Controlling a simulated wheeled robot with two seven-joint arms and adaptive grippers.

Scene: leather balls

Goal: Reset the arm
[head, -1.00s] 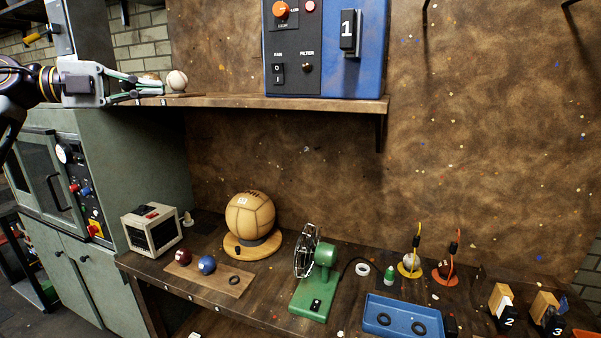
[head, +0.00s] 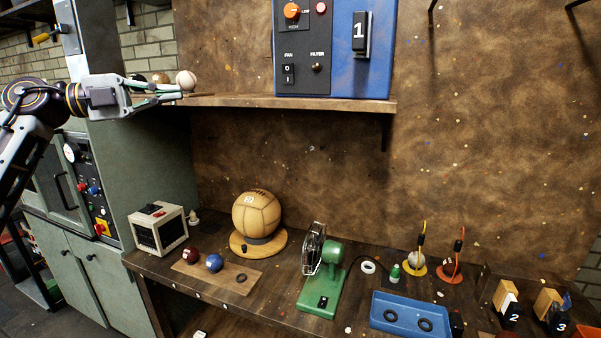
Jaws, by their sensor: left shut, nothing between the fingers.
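My left gripper (head: 176,92) is in the upper left of the head view, at the left end of the wall shelf (head: 300,101). Its fingers are shut and hold nothing. A white ball with stitching (head: 186,80) rests on the shelf just beyond the fingertips. A tan ball (head: 160,77) and a dark ball (head: 139,77) show behind the fingers, partly hidden. My left arm reaches in from the left edge. My right gripper is out of view.
A blue control box (head: 340,75) stands on the shelf. Below, the workbench holds a large leather ball (head: 257,212), a heater-like box (head: 158,229), red and blue balls, a green fan (head: 327,279) and a blue tray (head: 386,328). A green cabinet (head: 150,170) stands left.

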